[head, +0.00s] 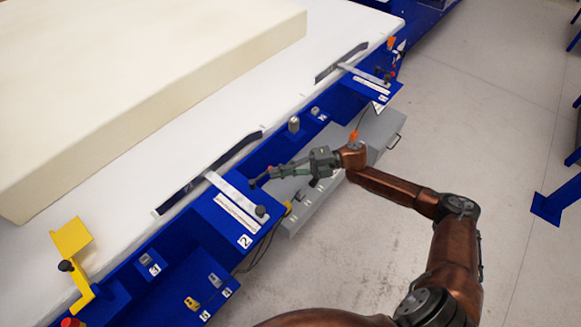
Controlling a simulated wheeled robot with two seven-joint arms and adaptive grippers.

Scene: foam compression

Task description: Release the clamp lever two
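Clamp lever two (235,194) is a pale flat bar with a dark round knob (260,211) at its near end. It lies across the blue plate labelled 2 (243,241), and its far end meets a dark clamp strip (210,171) on the white table. My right gripper (259,180) comes from the right and hangs just beyond and above the knob, seemingly apart from it. Its fingers are seen edge-on, so their opening is unclear. My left gripper is out of the picture.
A large cream foam block (140,80) lies on the white table. A second lever (364,74) with a dark strip sits further back right. A yellow bracket (73,250) stands at the left front. A grey box (375,130) sits below the blue frame. Grey floor is open at right.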

